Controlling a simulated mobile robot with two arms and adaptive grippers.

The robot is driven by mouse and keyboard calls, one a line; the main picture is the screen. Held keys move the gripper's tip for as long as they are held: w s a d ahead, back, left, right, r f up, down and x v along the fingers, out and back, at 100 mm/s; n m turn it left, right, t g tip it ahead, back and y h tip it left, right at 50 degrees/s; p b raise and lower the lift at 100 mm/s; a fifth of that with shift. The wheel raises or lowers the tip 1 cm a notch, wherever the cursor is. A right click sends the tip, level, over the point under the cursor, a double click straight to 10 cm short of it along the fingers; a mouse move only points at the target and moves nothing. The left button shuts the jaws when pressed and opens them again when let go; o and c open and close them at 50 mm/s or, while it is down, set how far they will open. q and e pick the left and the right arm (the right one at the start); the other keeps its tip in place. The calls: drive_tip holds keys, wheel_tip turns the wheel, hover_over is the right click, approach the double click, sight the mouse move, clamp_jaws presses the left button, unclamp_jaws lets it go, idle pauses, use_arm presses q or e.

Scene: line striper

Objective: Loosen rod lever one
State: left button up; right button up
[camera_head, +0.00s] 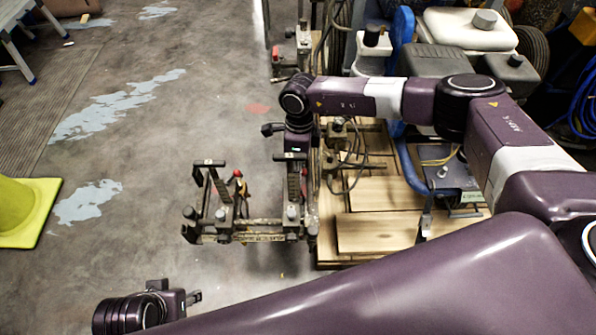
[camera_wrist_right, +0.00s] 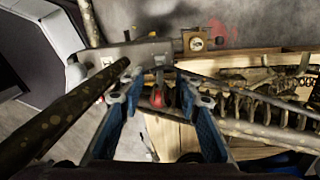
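The line striper's metal frame (camera_head: 250,238) stands in the middle of the head view, with upright brackets and a small red knob (camera_head: 237,173). In the right wrist view, a grey lever-like part with a red end (camera_wrist_right: 157,98) hangs below a grey bar, between the fingers; I cannot tell for sure that it is rod lever one. My right gripper (camera_wrist_right: 158,95) is open, its two blue fingers apart on either side of that part, with no clear contact. In the head view it is hidden under my right wrist. My left gripper (camera_head: 195,297) is small and side-on at the lower left, away from the striper.
Wooden boards (camera_head: 375,232) lie right of the frame. A white tank (camera_head: 470,28) and hoses stand behind. A dark rod (camera_wrist_right: 50,130) runs close to the left finger in the wrist view. A yellow-green cone (camera_head: 25,210) is at far left; the floor between is clear.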

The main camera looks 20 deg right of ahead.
drive_tip(key=shift+c, duration=0.6)
clamp_jaws()
drive_tip(key=shift+a, duration=0.1)
